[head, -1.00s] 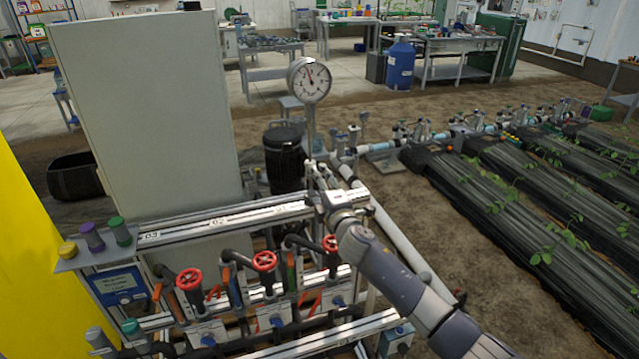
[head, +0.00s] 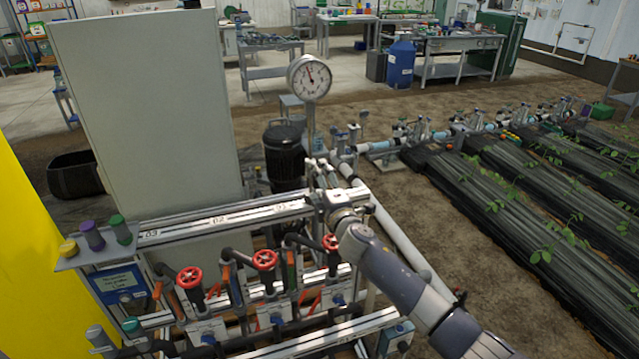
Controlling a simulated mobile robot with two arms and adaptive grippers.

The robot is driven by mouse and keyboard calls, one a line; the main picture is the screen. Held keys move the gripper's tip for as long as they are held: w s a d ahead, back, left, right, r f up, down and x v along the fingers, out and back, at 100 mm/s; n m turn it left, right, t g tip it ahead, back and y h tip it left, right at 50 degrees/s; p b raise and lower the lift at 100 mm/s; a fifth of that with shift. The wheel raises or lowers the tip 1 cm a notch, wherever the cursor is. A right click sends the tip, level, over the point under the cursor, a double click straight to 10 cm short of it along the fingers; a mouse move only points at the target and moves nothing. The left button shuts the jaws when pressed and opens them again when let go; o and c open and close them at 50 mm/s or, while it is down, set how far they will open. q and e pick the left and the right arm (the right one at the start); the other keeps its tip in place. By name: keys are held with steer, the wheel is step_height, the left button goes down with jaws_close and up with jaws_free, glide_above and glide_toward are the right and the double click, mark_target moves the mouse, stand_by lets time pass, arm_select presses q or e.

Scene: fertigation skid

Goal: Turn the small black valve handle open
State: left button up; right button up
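My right arm comes in from the lower right and reaches to the right end of the skid's upper rail. Its gripper (head: 322,192) is at the rail end, beside small pipe fittings at the foot of the gauge post. The fingers are small and partly hidden by my own wrist, so I cannot tell whether they are open or shut. I cannot clearly make out the small black valve handle; it may be hidden at the gripper. My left gripper is not in view.
Several red handwheels (head: 265,261) line the skid below the upper rail (head: 230,220). A round pressure gauge (head: 309,78) stands behind my gripper, near a black canister (head: 284,158). A white pipe (head: 402,243) runs beside my arm. A tall grey panel (head: 145,110) stands at left.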

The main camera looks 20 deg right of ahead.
steer(key=s, duration=1.2)
steer(key=shift+d, duration=0.25)
